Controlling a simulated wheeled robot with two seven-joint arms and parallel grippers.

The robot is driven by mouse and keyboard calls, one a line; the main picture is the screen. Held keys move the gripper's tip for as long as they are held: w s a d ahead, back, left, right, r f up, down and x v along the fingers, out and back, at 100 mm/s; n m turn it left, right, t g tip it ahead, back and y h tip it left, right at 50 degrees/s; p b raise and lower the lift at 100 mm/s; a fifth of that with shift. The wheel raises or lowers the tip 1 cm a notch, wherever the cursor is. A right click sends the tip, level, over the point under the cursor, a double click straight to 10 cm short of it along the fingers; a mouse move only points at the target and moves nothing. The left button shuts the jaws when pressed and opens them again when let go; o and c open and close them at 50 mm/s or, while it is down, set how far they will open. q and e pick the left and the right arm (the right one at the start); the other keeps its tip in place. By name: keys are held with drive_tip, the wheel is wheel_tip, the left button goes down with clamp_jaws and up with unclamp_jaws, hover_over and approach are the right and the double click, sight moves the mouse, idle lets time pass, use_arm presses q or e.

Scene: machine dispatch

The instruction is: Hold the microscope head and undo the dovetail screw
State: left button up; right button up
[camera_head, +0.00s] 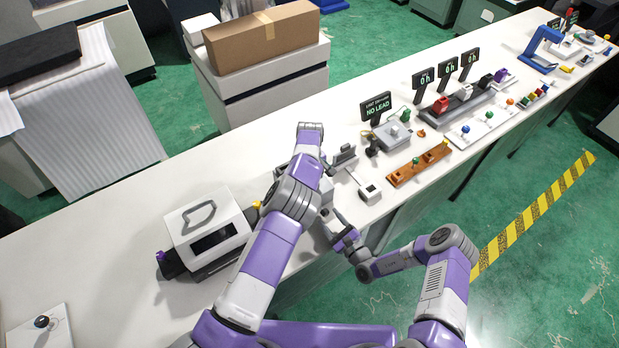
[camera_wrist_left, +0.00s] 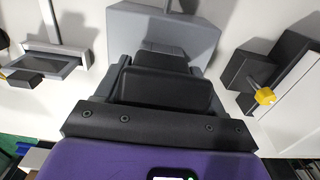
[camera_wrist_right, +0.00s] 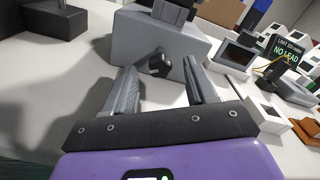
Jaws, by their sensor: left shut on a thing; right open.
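In the left wrist view my left gripper (camera_wrist_left: 161,72) is shut on a black block, which looks like the microscope head (camera_wrist_left: 167,95). A grey block (camera_wrist_left: 165,35) lies just beyond it. In the right wrist view my right gripper (camera_wrist_right: 159,68) is open. A small black knob, which looks like the dovetail screw (camera_wrist_right: 161,60), stands out from a grey block (camera_wrist_right: 135,38) between and just past the fingertips. No contact is clear. In the head view the right gripper (camera_head: 345,239) is low beside the bench edge; my left arm hides the left gripper and most of the microscope.
A white machine with a handle (camera_head: 215,240) stands on the bench left of my arms. The left end of the bench is mostly clear.

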sight(327, 215)
drive_tip(key=m, duration=0.5)
drive_tip(key=shift+w+m, duration=0.15)
drive_tip(key=shift+m, duration=0.15)
drive_tip(key=m, duration=0.4)
drive_tip(key=shift+w+a, duration=0.1)
drive_tip(key=shift+w+a+m, duration=0.25)
drive_tip(key=shift+w+m, duration=0.05)
drive_tip(key=shift+w, duration=0.05)
drive_tip(key=shift+x, duration=2.1)
drive_tip(key=c, duration=0.9)
drive_tip(key=o, duration=1)
drive_tip(key=shift+c, duration=0.2)
